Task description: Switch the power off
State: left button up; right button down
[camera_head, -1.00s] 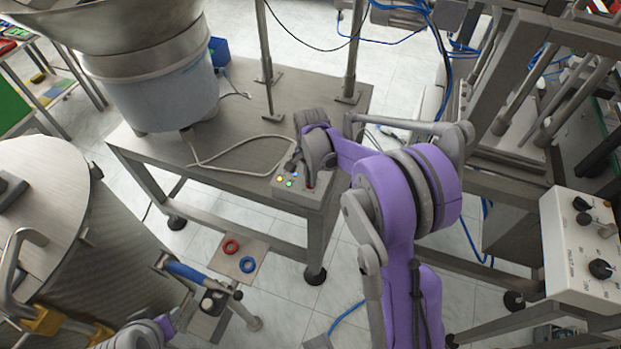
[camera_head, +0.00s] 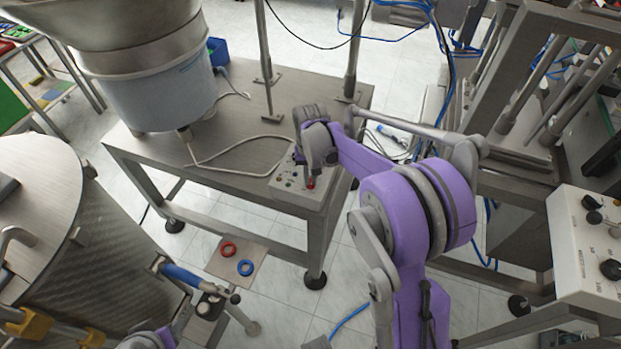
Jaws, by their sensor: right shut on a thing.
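A small grey control box (camera_head: 313,197) sits at the front right corner of the metal table. Its small lamps (camera_head: 289,183) look dark. A red button (camera_head: 311,184) shows at its front edge. My right gripper (camera_head: 304,172) reaches down onto the top of the box and is shut on a switch there, which its jaws and wrist mostly hide. Only part of my left arm shows at the bottom left, and its jaws cannot be made out.
The steel bowl feeder (camera_head: 155,90) stands on the table (camera_head: 235,150) at left, with a loose cable (camera_head: 225,152) beside it. A plate with a red ring (camera_head: 228,249) and a blue ring (camera_head: 245,267) is below. A white control box (camera_head: 585,250) is at right.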

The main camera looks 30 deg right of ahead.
aim_at(310, 181)
jog(key=shift+n, duration=0.7)
jog(key=c, duration=0.9)
grip_release()
jog(key=shift+r, duration=0.1)
notch_tip(310, 181, up, 11)
jog(key=shift+f, duration=0.15)
